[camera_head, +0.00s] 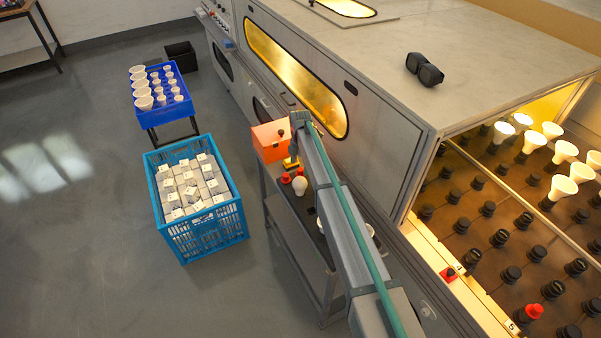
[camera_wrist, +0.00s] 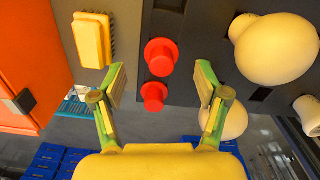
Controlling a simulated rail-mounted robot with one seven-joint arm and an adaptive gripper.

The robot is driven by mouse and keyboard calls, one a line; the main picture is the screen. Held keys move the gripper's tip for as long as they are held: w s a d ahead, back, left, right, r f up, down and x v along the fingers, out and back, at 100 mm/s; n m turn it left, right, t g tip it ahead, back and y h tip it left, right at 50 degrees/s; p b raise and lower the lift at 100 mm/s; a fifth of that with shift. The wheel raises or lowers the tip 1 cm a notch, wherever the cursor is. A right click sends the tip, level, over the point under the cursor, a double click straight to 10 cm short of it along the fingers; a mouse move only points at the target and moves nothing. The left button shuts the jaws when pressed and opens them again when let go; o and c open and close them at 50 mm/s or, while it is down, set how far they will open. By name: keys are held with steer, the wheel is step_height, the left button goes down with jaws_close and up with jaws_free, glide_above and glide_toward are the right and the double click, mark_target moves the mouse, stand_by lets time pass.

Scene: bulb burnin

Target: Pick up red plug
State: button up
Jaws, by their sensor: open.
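Two red plugs sit side by side on the dark cart top in the wrist view, one larger-looking (camera_wrist: 161,55) and one smaller-looking (camera_wrist: 154,95). In the head view a red plug (camera_head: 285,178) shows beside the white bulb. A further red plug (camera_head: 534,312) sits in a socket inside the lit rack. My gripper (camera_wrist: 160,70) is open and empty, with its green fingers on either side of the two plugs in the wrist view. I cannot tell whether the fingers are level with the plugs.
White bulbs (camera_wrist: 275,48) lie close to the right finger. A yellow block on a brush-like base (camera_wrist: 92,40) and an orange box (camera_wrist: 35,50) stand at the left. A blue crate (camera_head: 202,235) with white boxes stands on the floor left of the cart (camera_head: 310,265).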

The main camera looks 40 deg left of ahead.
mark_target(300, 169)
step_height(300, 169, down, 3)
steer(key=shift+f+p, duration=0.15)
steer(key=shift+p, duration=0.35)
steer(key=shift+d, duration=0.1)
steer(key=shift+c, duration=0.3)
steer(key=c, duration=1)
